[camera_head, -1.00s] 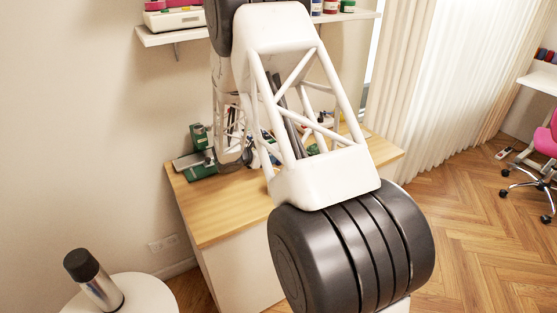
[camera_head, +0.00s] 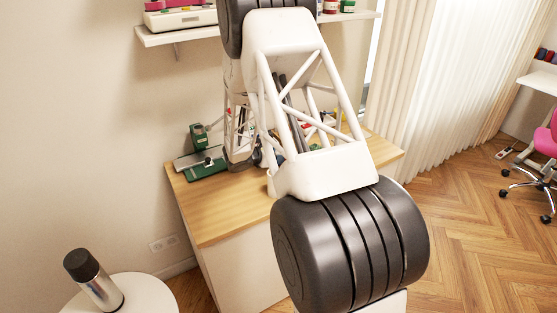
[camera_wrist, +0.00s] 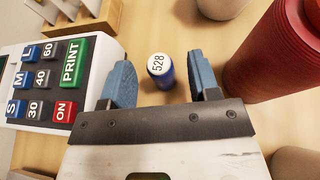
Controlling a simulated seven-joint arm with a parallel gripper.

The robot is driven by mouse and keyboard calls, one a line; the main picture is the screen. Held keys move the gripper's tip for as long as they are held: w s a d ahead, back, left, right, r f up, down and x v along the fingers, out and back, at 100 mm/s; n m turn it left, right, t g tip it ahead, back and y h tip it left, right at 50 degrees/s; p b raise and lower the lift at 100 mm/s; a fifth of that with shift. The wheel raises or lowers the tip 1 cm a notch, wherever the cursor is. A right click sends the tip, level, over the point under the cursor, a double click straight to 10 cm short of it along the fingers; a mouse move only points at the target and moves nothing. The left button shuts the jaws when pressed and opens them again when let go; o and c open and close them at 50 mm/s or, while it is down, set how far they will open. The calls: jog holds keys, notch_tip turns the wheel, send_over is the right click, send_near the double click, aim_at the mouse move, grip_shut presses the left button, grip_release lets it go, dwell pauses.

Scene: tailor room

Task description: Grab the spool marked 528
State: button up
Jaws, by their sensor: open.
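The spool marked 528 (camera_wrist: 161,74) shows in the wrist view, a small blue spool with a white top that reads 528, upright on the wooden table. My gripper (camera_wrist: 160,80) is open, with its two blue fingers one on each side of the spool and a gap on both sides. I cannot tell how far the fingertips are above or below the spool's top. In the head view my own arm hides the spool and the gripper.
A label device with PRINT and ON buttons (camera_wrist: 42,82) is close on the left. A large red ribbed object (camera_wrist: 275,55) is close on the right. A wooden rack (camera_wrist: 95,22) stands at the upper left. In the head view, a green device (camera_head: 207,168) stands on the table (camera_head: 215,215).

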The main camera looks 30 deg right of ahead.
jog(key=shift+x, duration=1.8)
jog(key=c, duration=1)
jog(key=shift+r, duration=0.15)
notch_tip(320, 180, up, 10)
